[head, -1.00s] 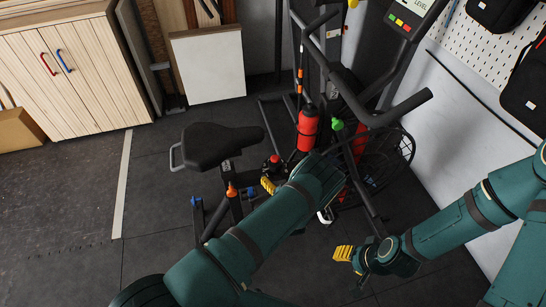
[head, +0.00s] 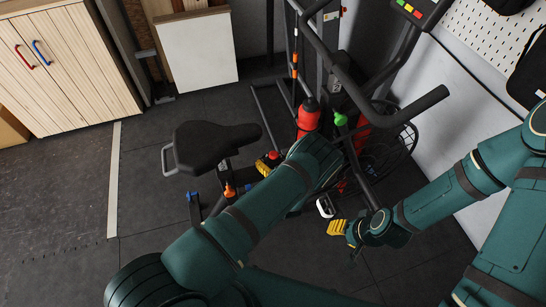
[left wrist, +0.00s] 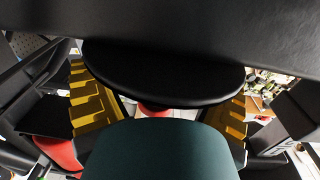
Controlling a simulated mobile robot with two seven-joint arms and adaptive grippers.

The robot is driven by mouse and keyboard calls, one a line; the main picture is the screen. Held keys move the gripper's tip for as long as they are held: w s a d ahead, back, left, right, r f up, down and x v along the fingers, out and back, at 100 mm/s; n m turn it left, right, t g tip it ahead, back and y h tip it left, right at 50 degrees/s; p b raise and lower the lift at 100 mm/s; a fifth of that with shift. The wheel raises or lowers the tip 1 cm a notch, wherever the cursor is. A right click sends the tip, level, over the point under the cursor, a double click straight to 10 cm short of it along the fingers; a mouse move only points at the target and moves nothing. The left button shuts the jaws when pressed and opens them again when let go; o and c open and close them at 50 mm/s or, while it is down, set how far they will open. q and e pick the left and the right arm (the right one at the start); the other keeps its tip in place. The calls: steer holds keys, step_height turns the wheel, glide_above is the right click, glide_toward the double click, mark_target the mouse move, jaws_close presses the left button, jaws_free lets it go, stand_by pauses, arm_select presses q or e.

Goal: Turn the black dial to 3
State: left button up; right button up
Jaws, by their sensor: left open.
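My left gripper (head: 264,167) is beside the exercise bike frame, with a yellow finger showing past my arm. In the left wrist view its two yellow fingers (left wrist: 165,105) are wide apart. A broad, smooth black rounded shape lies between and above them there; I cannot tell whether it is the dial. In the head view a small dark piece with a red top (head: 274,155) sits right at the left fingertip, partly hidden by my arm.
The exercise bike has a black saddle (head: 210,146), an orange knob (head: 229,190), a green knob (head: 340,119) and a black handlebar (head: 405,109). A red bottle (head: 308,116) stands behind. A wooden cabinet (head: 70,65) is at the left. Floor at the left is clear.

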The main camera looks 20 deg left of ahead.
arm_select(q)
steer(key=c, duration=1.2)
steer(key=shift+m+t+h, duration=0.3)
steer(key=shift+h, duration=0.1)
steer(key=m+t+h, duration=0.1)
steer(key=m+h, duration=0.1)
steer(key=h, duration=0.1)
steer(key=m+t+h+p, duration=0.1)
steer(key=m+h, duration=0.2)
steer(key=h, duration=0.1)
steer(key=shift+h, duration=0.3)
steer(key=shift+m+h, duration=1.7)
steer(key=shift+h, duration=1.2)
steer(key=o, duration=1.2)
